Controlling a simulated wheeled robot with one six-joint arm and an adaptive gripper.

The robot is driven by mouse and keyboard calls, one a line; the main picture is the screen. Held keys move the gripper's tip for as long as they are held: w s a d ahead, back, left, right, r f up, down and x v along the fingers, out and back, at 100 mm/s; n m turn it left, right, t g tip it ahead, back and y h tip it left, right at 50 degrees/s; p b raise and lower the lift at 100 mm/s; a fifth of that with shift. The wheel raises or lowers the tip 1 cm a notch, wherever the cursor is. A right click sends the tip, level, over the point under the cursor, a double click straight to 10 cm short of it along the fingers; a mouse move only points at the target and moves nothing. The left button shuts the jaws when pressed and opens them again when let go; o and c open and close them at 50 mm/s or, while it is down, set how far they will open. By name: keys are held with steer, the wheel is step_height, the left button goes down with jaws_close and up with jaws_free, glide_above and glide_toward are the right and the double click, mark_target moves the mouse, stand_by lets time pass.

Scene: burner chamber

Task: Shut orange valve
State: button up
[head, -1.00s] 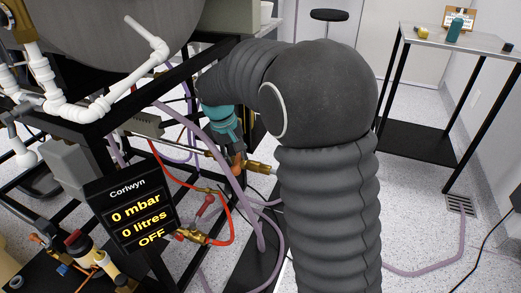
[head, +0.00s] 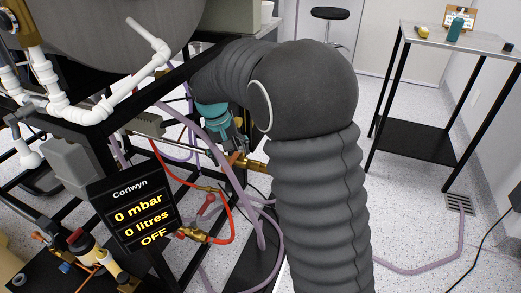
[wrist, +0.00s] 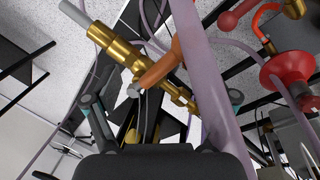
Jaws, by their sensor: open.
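The orange valve handle (wrist: 162,68) sits on a brass pipe fitting (wrist: 112,50) in the wrist view, slanting across the upper middle. My gripper (wrist: 165,100) is open, with one finger to the left of the handle and the other to the right, partly behind a purple hose. The handle lies ahead of the jaws, and I cannot tell if anything touches it. In the head view my gripper (head: 238,142) is beside the brass fitting (head: 250,164), below my teal wrist part. The handle is mostly hidden there.
A purple hose (wrist: 212,75) crosses close in front of the right finger. A red valve part (wrist: 290,75) is at the right. The black frame (head: 115,125) with the Corlwyn display (head: 135,210) stands left of my arm. A side table (head: 455,38) is at the back right, with open floor before it.

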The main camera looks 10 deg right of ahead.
steer(key=shift+a+r+p, duration=0.2)
steer(key=shift+r+p, duration=0.5)
steer(key=shift+r, duration=0.35)
steer(key=shift+a+r+p, duration=0.2)
steer(key=shift+r+p, duration=0.5)
steer(key=shift+r, duration=0.3)
steer(key=shift+s+a+r, duration=0.1)
steer(key=shift+a+r, duration=0.1)
steer(key=shift+r, duration=0.65)
steer(key=f, duration=0.1)
steer(key=s+f+n, duration=0.1)
steer(key=shift+s+a+f, duration=0.2)
steer(key=shift+s+f, duration=0.1)
steer(key=shift+f, duration=0.05)
steer(key=s+d+r+t, duration=0.1)
steer(key=s+d+r, duration=0.2)
steer(key=s, duration=0.6)
steer(key=s+d+r+m+t+y, duration=0.1)
steer(key=s+d+r+t, duration=0.1)
steer(key=s, duration=0.7)
steer(key=s+d+r+m+t+y, duration=0.1)
steer(key=s+d+r+t, duration=0.1)
steer(key=s+d, duration=0.3)
steer(key=shift+s+r, duration=0.8)
steer(key=shift+s, duration=1.3)
